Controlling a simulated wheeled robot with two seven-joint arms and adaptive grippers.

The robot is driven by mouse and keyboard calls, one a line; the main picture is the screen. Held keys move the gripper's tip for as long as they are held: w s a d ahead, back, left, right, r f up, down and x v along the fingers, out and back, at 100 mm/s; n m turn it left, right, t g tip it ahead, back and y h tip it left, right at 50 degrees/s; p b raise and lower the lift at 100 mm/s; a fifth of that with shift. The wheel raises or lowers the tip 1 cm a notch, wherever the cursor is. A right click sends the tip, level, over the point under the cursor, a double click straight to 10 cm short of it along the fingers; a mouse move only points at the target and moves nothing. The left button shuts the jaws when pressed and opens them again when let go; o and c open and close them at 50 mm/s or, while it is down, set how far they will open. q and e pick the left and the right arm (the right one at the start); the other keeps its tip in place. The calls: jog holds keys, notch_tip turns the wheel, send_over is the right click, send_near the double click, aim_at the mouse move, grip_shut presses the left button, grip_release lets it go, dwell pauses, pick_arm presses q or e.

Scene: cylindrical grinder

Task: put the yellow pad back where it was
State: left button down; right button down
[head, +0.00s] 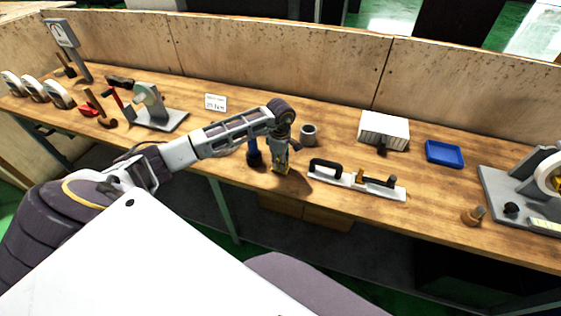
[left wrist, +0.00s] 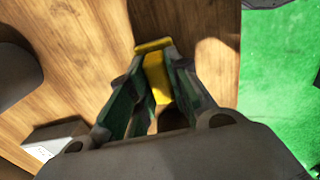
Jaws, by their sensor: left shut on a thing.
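The yellow pad (left wrist: 157,78) is between the fingers of my left gripper (left wrist: 152,66) in the left wrist view. The fingers are shut on it, and its yellow end shows at the fingertips. In the head view my left gripper (head: 281,172) points down near the front edge of the wooden bench (head: 232,132). Only a little yellow shows at its tips there. I cannot tell whether the pad touches the bench top. My right gripper is not in view.
A dark blue item (head: 254,153) stands close left of the gripper, and a grey ring (head: 308,135) behind it. A white plate with a black handle (head: 357,183) lies to the right. A white box (head: 384,131) and blue tray (head: 444,153) are farther right.

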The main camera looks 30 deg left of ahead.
pick_arm(q)
jog(key=c, duration=1.3)
grip_release()
jog(key=shift+f, duration=0.1)
jog(key=shift+r+b, duration=0.9)
jog(key=shift+r, duration=5.25)
